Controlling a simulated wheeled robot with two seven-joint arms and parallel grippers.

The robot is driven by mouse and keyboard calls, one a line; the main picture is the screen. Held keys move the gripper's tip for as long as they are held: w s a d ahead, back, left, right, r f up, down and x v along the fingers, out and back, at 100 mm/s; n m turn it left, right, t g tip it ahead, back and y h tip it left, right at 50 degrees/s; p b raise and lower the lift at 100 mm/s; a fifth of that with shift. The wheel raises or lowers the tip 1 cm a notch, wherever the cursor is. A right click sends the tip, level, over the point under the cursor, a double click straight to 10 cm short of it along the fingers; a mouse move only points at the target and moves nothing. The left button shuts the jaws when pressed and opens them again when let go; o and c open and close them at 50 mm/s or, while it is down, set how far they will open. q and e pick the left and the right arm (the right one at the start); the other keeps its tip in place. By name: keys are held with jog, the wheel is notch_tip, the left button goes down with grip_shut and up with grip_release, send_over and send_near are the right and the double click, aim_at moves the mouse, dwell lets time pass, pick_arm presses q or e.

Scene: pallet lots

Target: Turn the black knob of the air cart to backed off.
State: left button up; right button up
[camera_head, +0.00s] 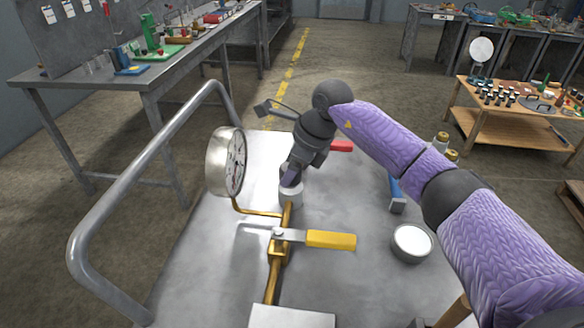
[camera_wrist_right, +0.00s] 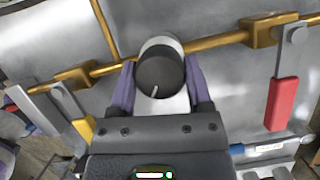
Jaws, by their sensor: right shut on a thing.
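The air cart (camera_head: 190,270) has a grey metal top with a brass pipe (camera_head: 272,276) running along it. The black knob (camera_wrist_right: 160,72) tops a pale regulator body (camera_head: 290,196) on that pipe. My right gripper (camera_wrist_right: 160,66) is shut on the knob, one purple finger on each side. The knob's white mark points down in the wrist view, slightly left, towards the gripper's palm. In the head view my right gripper (camera_head: 291,177) comes down on the knob from above and hides it. My left gripper is not in view.
A yellow lever (camera_head: 331,240) and a red lever (camera_wrist_right: 282,104) sit on the pipe either side of the knob. A round gauge (camera_head: 228,161) stands left, inside the cart's rail (camera_head: 125,185). A white-topped tin (camera_head: 412,242) and blue object (camera_head: 396,192) lie right.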

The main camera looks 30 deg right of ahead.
jog(key=n+b, duration=0.1)
jog(key=n, duration=0.1)
jog(key=n+g+y+b, duration=0.1)
jog(key=n, duration=0.1)
jog(key=shift+w+f+n+g, duration=0.1)
jog(key=shift+n+g, duration=0.2)
jog(key=shift+n, duration=0.1)
jog(key=shift+n+g+b, duration=0.3)
jog(key=shift+n+b, duration=0.15)
jog(key=shift+n, duration=0.65)
